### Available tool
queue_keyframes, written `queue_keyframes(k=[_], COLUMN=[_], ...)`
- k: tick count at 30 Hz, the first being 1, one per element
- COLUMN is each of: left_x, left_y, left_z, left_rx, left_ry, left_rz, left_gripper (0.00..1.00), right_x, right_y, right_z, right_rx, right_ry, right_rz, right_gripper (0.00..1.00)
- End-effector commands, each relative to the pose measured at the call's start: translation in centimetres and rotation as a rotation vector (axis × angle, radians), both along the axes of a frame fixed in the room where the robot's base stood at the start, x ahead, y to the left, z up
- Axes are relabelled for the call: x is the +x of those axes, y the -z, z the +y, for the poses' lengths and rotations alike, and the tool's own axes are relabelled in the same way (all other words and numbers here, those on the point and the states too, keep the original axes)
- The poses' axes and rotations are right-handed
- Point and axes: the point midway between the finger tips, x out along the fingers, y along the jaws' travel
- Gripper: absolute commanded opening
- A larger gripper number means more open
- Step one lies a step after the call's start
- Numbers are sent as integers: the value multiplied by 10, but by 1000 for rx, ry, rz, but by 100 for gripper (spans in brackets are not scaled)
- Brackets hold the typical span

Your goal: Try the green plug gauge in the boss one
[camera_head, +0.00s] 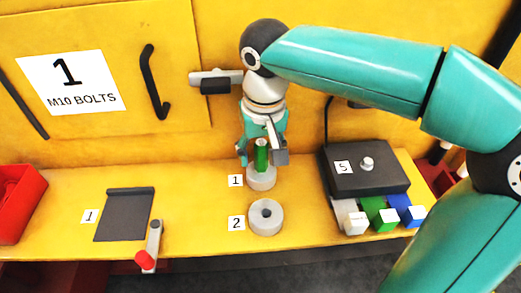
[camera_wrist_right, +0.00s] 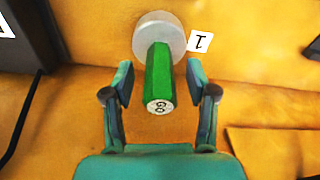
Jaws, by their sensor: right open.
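The green plug gauge (camera_head: 262,155) stands upright at the grey round boss one (camera_head: 262,182), beside the label 1. The wrist view shows the gauge (camera_wrist_right: 158,72) end-on with "GO" on its near face and the pale boss (camera_wrist_right: 160,32) behind it. The gauge's lower end is hidden, so its depth in the bore cannot be told. My right gripper (camera_head: 262,152) is open, with one finger on each side of the gauge. In the wrist view, gaps show between the gauge and both fingers of the gripper (camera_wrist_right: 159,75). My left gripper is not in view.
Boss two (camera_head: 266,218) sits just in front of boss one. A black box labelled 5 (camera_head: 368,182) with white, green and blue blocks stands right. A dark plate (camera_head: 124,216), a red-knobbed lever (camera_head: 150,250) and a red bin (camera_head: 18,200) are left. The yellow cabinet wall (camera_head: 210,140) rises behind.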

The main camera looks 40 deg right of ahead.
Motion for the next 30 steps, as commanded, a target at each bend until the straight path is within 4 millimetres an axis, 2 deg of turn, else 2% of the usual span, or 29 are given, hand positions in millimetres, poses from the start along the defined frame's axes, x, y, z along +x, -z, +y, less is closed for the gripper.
queue_keyframes(k=[5, 10, 22, 30], left_x=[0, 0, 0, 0], left_y=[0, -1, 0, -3], left_z=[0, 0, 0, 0], left_rx=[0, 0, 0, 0], left_ry=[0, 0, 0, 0], left_rz=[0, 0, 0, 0], left_gripper=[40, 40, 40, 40], right_x=[0, -1, -9, -12], right_y=[-1, -14, -90, -118], right_z=[0, 1, 4, 5], right_rx=[0, 0, 1, 0], right_ry=[0, -1, -2, -1], right_rz=[0, -2, -5, -1], right_gripper=[57, 57, 57, 57])
